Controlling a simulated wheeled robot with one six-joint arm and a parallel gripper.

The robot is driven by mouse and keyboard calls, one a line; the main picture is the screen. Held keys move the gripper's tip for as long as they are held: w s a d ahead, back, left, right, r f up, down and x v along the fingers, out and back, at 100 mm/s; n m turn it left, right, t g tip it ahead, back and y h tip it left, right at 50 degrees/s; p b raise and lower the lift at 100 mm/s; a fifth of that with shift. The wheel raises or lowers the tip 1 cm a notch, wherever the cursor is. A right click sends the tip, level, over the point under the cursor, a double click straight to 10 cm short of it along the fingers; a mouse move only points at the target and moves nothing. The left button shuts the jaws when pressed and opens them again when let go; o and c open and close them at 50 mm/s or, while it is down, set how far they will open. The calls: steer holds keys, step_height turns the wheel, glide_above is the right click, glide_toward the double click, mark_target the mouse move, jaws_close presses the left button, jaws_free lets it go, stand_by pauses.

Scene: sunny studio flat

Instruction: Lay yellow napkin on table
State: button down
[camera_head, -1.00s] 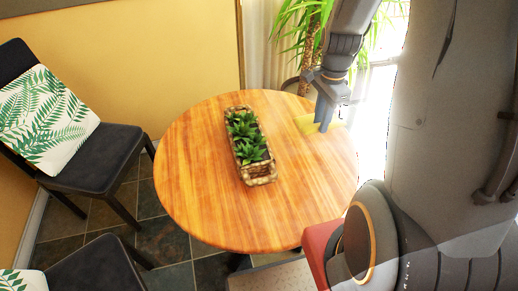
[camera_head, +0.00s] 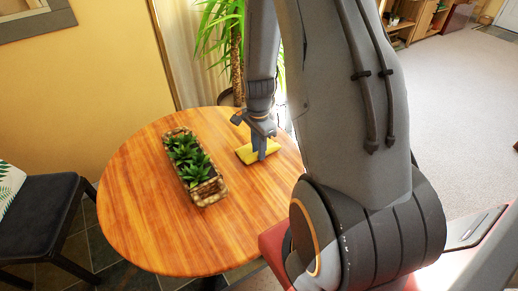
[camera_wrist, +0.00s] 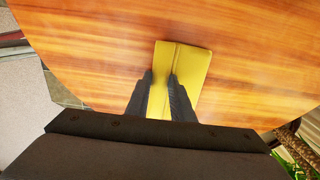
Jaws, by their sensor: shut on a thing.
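The yellow napkin (camera_head: 245,154) is a flat folded rectangle at the right side of the round wooden table (camera_head: 140,215). In the wrist view the napkin (camera_wrist: 192,68) spreads out beyond my fingers, with a raised crease down its middle. My gripper (camera_head: 259,156) points down over the napkin, and its fingertips (camera_wrist: 162,80) are shut on it at the crease. The napkin looks to be at or just above the tabletop; I cannot tell whether all of it touches. Part of it is hidden behind my fingers.
A woven planter with green succulents (camera_head: 205,192) stands mid-table, left of the napkin. A black chair (camera_head: 35,225) is at the left. A tall potted plant (camera_head: 220,40) stands behind the table. The table's front and left are bare.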

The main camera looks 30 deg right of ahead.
steer(key=shift+f, duration=0.15)
steer(key=c, duration=1.5)
jaws_free()
steer(key=shift+c, duration=0.2)
step_height(320, 180, up, 11)
steer(key=b, duration=0.2)
steer(key=s+a+r+n, duration=0.3)
steer(key=s+a+n, duration=0.2)
steer(key=a+n, duration=0.2)
steer(key=s+a+r+n, duration=0.3)
steer(key=s+a+n, duration=0.3)
steer(key=n, duration=0.4)
steer(key=shift+s+a+r+n, duration=0.25)
steer(key=shift+s+a+n, duration=0.05)
steer(key=shift+a, duration=0.2)
